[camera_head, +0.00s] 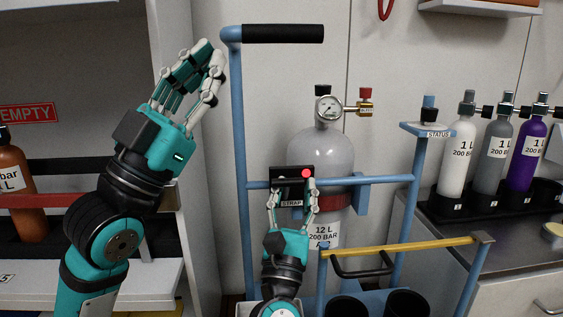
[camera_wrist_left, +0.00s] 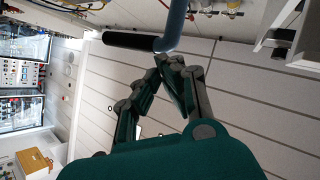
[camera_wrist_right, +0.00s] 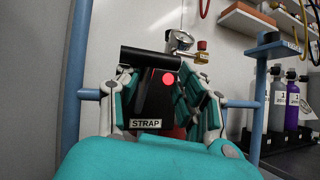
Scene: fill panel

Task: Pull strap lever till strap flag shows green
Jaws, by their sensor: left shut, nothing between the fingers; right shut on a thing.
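The strap unit is a black box with a STRAP label (camera_head: 292,203) on the cart's blue crossbar, in front of the grey cylinder (camera_head: 320,150). Its round flag (camera_head: 306,173) is red; it also shows red in the right wrist view (camera_wrist_right: 169,78). A black bar (camera_wrist_right: 150,60), which looks like the strap lever, lies across the top of the unit. My right gripper (camera_head: 292,188) is shut on it, fingers on both sides of the unit; the exact contact is hard to see. My left gripper (camera_head: 203,55) is shut and empty, raised left of the cart's upright post.
The cart's black push handle (camera_head: 283,34) is at the top. A yellow bar (camera_head: 400,247) is on the cart at lower right. A STATUS post (camera_head: 428,128) and several small bottles (camera_head: 459,140) stand at right. A shelf with an EMPTY sign (camera_head: 28,112) is at left.

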